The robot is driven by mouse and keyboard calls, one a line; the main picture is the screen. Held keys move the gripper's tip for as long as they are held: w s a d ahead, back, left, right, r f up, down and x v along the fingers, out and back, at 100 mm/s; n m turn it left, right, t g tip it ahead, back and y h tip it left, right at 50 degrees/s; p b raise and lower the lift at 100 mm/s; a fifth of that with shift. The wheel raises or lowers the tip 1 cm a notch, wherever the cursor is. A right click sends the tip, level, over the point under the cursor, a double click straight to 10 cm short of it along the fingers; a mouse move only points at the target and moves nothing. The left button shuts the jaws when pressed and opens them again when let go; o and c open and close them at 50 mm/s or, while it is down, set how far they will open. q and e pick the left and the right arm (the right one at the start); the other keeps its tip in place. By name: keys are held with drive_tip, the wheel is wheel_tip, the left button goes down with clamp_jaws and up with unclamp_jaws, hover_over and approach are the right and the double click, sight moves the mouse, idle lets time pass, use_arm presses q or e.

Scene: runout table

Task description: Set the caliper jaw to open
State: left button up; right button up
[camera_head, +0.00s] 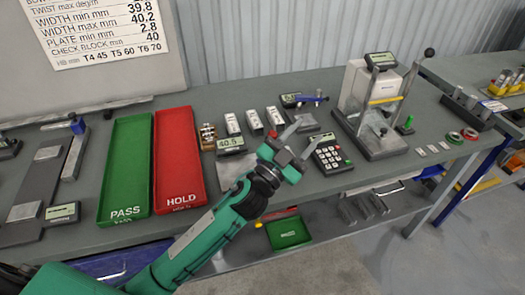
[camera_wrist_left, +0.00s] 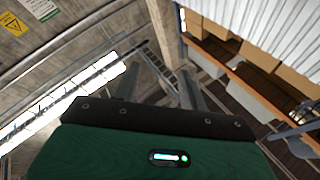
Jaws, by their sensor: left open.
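A small device with a dark display (camera_head: 290,99) and a blue part (camera_head: 312,98) lies at the back of the table. It may be the caliper, but I cannot tell for sure, nor how its jaw stands. Another display unit (camera_head: 231,143) reads 40.5 beside the red tray. My left gripper (camera_head: 305,134) is open and empty, in front of the blue-part device and apart from it in the picture. Its two fingers (camera_wrist_left: 176,85) show spread in the left wrist view with nothing between them. My right gripper is out of view.
A green PASS tray (camera_head: 125,209) and a red HOLD tray (camera_head: 179,200) lie at left. A keypad unit (camera_head: 329,156) is close to my left gripper. A tall press-like stand (camera_head: 376,140) rises to the right. Several small blocks stand behind the gripper.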

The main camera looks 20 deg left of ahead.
use_arm(q)
drive_tip(key=s+d+r+m+g+h, duration=0.1)
drive_tip(key=s+d+m+g+h, duration=0.1)
drive_tip(key=d+m+g+h, duration=0.95)
drive_tip(key=w+a+f+m+g+y, duration=0.65)
drive_tip(key=a+m+g+y, duration=0.2)
drive_tip(key=y, duration=0.65)
drive_tip(key=w+a+r+n+y, duration=0.15)
drive_tip(key=a+y, duration=0.25)
drive_tip(key=a, duration=0.4)
drive_tip(key=w+a+n+y, duration=0.3)
drive_tip(key=a+y, duration=0.1)
drive_tip(key=a, duration=0.4)
drive_tip(key=shift+m+h, duration=0.25)
drive_tip(key=f+p, duration=0.1)
drive_tip(key=f, duration=0.3)
drive_tip(key=f+p, duration=0.1)
drive_tip(key=f, duration=0.3)
drive_tip(key=f+p, duration=0.2)
drive_tip(key=f, duration=0.2)
drive_tip(key=shift+s+d+f, duration=0.1)
drive_tip(key=shift+d+f, duration=0.1)
drive_tip(key=shift+d, duration=0.05)
drive_tip(key=shift+c, duration=0.2)
drive_tip(key=shift+a, duration=0.1)
clamp_jaws()
